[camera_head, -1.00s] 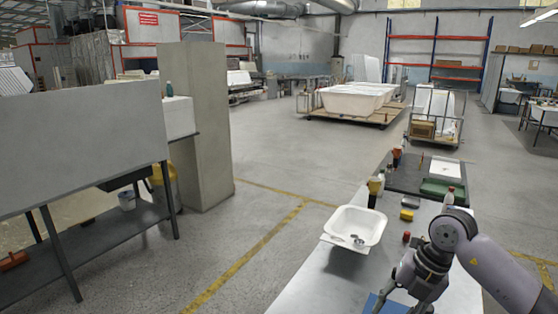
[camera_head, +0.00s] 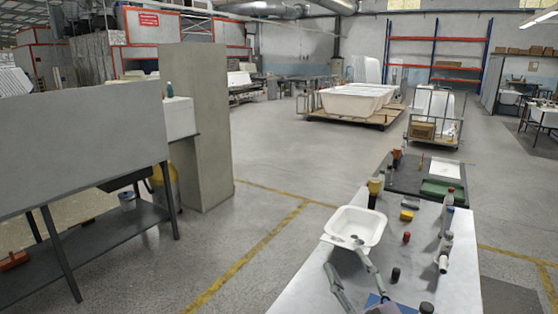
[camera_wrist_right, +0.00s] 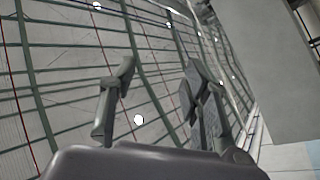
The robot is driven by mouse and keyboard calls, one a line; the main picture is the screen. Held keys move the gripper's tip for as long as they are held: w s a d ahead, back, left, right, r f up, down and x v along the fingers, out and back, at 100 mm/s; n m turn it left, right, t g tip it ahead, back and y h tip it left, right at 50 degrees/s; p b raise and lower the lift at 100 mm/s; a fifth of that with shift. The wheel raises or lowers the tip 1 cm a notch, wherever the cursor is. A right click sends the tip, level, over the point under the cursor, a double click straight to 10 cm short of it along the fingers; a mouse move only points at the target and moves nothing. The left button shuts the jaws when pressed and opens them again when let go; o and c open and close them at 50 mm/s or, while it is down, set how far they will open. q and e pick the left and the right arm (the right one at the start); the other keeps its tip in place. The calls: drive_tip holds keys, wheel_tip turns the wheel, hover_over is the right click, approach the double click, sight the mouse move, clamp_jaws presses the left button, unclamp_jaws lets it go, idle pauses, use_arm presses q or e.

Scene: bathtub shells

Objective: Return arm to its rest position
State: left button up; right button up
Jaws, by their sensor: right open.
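My right gripper (camera_head: 343,258) is at the bottom of the head view, with its two fingers spread and nothing between them. The fingers point up in the picture and overlap the front of the white basin's area; I cannot tell whether they touch it. In the right wrist view the open fingers (camera_wrist_right: 160,72) stand empty against the ceiling beams and lamps, so this gripper points upward. The right arm's links are mostly below the picture edge. My left gripper is not in view.
The metal workbench (camera_head: 310,288) holds a white basin (camera_head: 362,222), a yellow sponge (camera_head: 407,215), a red-capped item (camera_head: 406,237), a black cylinder (camera_head: 395,275) and bottles (camera_head: 444,255) along the right. A blue item (camera_head: 376,300) lies at the front.

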drive_tip(key=s+d+f+m+g+h, duration=0.3)
drive_tip(key=f, duration=0.4)
drive_tip(key=s+d+f+m+g+h, duration=0.2)
drive_tip(key=s+d+f+g, duration=0.1)
drive_tip(key=f, duration=0.3)
drive_tip(key=s+d+f+m+g+h, duration=0.3)
drive_tip(key=s+f, duration=0.1)
drive_tip(key=f, duration=0.3)
drive_tip(key=s+a+f+g+y, duration=0.1)
drive_tip(key=s+f+g, duration=0.35)
drive_tip(key=s, duration=0.45)
drive_tip(key=s+a+f+g, duration=0.1)
drive_tip(key=s+f+g, duration=0.4)
drive_tip(key=s, duration=0.4)
wheel_tip(320, 180, down, 30)
drive_tip(key=b, duration=0.5)
drive_tip(key=s+d+f+b, duration=0.1)
drive_tip(key=s+f+b, duration=0.1)
drive_tip(key=s+f, duration=0.6)
drive_tip(key=s+d+f+g+b, duration=0.1)
drive_tip(key=s+d+f+b, duration=0.1)
drive_tip(key=s+f, duration=0.7)
wheel_tip(320, 180, down, 6)
drive_tip(key=shift+s+r+b, duration=0.2)
drive_tip(key=shift+s+b, duration=0.1)
drive_tip(key=shift+b, duration=0.25)
drive_tip(key=shift+d, duration=0.1)
